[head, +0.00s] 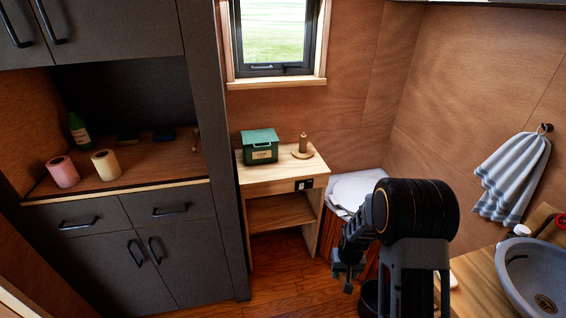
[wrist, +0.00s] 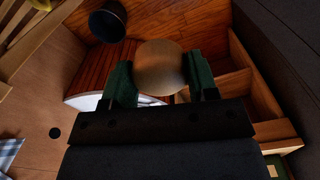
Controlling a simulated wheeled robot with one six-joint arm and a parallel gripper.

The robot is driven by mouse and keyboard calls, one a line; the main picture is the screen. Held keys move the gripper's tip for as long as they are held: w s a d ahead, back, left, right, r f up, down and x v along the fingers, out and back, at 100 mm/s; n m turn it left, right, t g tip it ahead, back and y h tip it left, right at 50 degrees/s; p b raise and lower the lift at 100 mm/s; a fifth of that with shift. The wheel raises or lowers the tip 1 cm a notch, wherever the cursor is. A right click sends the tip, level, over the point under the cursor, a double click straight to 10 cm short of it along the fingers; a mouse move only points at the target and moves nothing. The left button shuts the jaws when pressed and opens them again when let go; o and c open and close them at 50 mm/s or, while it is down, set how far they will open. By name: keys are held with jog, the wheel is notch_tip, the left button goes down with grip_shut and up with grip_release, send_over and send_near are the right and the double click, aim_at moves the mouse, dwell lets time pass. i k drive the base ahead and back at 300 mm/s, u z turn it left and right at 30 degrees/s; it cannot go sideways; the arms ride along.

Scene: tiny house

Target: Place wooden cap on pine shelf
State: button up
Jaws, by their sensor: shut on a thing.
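My gripper (wrist: 160,82) is shut on a round tan wooden cap (wrist: 160,66), held between its two green fingertips in the wrist view. In the head view my gripper (head: 347,272) hangs low, to the right of the pine shelf, and the cap cannot be made out there. The pine shelf (head: 283,174) is a small light-wood unit against the back wall, with an open lower board (head: 280,210). It also shows at the right of the wrist view (wrist: 275,130), apart from the cap.
A green box (head: 260,147) and a brown holder on a round base (head: 302,149) stand on the shelf top. A slatted hamper with white cloth (head: 352,188) stands right of the shelf. A dark cabinet (head: 125,235) is at left. A dark bin (wrist: 108,22) sits on the floor.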

aim_at(284, 171)
jog(key=i, duration=1.35)
jog(key=u, duration=1.2)
